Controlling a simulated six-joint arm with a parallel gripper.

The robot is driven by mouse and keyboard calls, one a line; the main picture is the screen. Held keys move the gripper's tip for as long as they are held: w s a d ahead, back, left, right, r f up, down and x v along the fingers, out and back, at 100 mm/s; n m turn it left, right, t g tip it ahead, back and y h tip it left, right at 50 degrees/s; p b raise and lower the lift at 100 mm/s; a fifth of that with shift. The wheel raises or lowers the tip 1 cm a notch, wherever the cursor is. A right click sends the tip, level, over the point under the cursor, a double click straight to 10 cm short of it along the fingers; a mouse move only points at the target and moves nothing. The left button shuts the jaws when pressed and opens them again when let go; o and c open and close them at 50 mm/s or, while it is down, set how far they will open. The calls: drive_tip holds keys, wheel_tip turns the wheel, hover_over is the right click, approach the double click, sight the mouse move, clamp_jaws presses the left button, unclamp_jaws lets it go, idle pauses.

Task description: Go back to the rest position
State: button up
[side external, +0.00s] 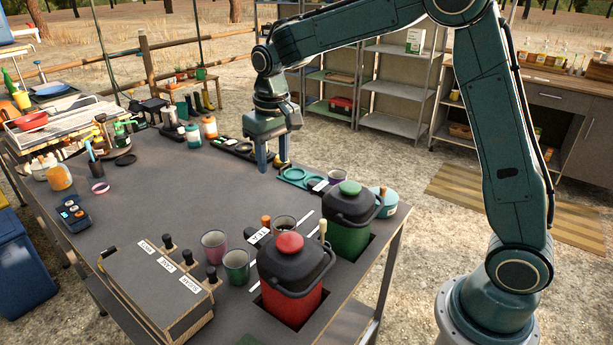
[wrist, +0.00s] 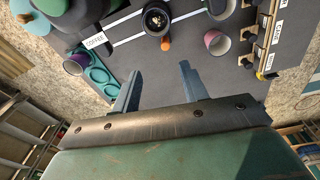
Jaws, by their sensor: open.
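My gripper (side external: 273,162) hangs above the far right part of the grey table (side external: 190,212), with its fingers pointing down. In the wrist view my gripper (wrist: 158,88) shows two blue fingers spread apart, with nothing between them. A teal tray with round recesses (side external: 298,177) lies just right of the gripper in the side view; it also shows in the wrist view (wrist: 97,78). From these views I cannot tell the exact height of the fingertips above the table.
A red jug (side external: 291,300) and a green jug (side external: 349,235) stand at the table's right end, with cups such as a green cup (side external: 236,266) nearby. A labelled box (side external: 155,290) is at the front. Metal shelves (side external: 398,90) stand behind. The table's middle is clear.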

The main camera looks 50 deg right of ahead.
drive_tip(key=s+r+t, duration=0.1)
drive_tip(key=s+r, duration=0.3)
drive_tip(key=s, duration=0.4)
drive_tip(key=s+r+t, duration=0.2)
drive_tip(key=s+r, duration=0.3)
drive_tip(key=s, duration=0.2)
drive_tip(key=s+f+n+t, duration=0.1)
drive_tip(key=s+f, duration=0.1)
drive_tip(key=s, duration=1.2)
drive_tip(key=shift+s+d+n+t, duration=0.15)
drive_tip(key=shift+d+n+t, duration=0.15)
drive_tip(key=shift+t, duration=0.1)
